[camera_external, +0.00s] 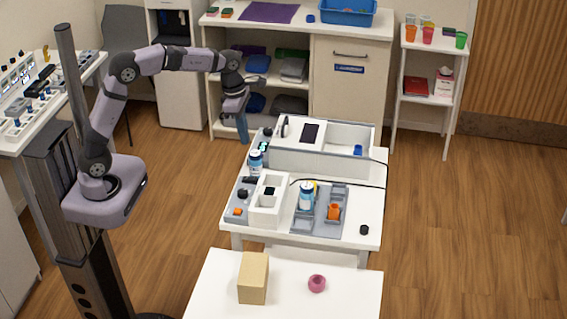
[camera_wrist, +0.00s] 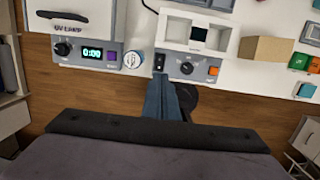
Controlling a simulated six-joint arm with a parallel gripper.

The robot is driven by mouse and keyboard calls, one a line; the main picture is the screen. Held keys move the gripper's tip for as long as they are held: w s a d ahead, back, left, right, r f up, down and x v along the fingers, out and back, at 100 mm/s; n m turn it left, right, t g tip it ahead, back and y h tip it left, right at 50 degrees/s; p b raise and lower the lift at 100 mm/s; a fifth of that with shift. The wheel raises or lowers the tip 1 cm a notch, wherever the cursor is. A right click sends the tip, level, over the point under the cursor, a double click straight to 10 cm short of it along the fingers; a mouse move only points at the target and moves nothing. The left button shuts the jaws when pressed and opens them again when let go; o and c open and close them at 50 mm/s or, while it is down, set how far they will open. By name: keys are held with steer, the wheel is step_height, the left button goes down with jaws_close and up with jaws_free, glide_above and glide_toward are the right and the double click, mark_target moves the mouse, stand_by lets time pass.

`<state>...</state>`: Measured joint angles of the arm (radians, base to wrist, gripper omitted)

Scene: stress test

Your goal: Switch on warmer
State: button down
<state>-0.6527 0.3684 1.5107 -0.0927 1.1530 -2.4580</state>
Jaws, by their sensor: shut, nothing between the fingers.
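The warmer appears to be the white block with openings (camera_external: 268,202) on the middle table; its grey control panel (camera_wrist: 200,72) shows in the wrist view. The panel has a dark knob (camera_wrist: 186,68), an orange button (camera_wrist: 213,71) and, at its left end, a small black rocker switch (camera_wrist: 159,62). Whether the switch is on or off cannot be told. My gripper (camera_external: 243,137) is shut and empty, pointing down at the table's far left side. In the wrist view its blue-grey fingers (camera_wrist: 163,80) appear just below the switch; contact is not visible.
A UV lamp box (camera_external: 310,155) with a 0:00 display (camera_wrist: 92,53) stands beside the warmer. A white-capped bottle (camera_external: 256,162) stands between them. Another bottle (camera_external: 306,195) stands in a grey tray.

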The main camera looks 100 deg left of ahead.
mark_target(249, 178)
steer(key=f+p, duration=0.1)
steer(key=f, duration=0.3)
steer(key=w+f+p, duration=0.1)
steer(key=f, duration=0.4)
steer(key=w+f+p, duration=0.1)
steer(key=f+p, duration=0.1)
steer(key=f, duration=0.3)
stand_by(0.3)
steer(key=shift+f, duration=0.2)
steer(key=shift+d, duration=0.1)
steer(key=shift+s, duration=0.85)
steer(key=shift+w+r+p, duration=0.1)
steer(key=shift+r+p, duration=0.1)
steer(key=shift+p, duration=0.1)
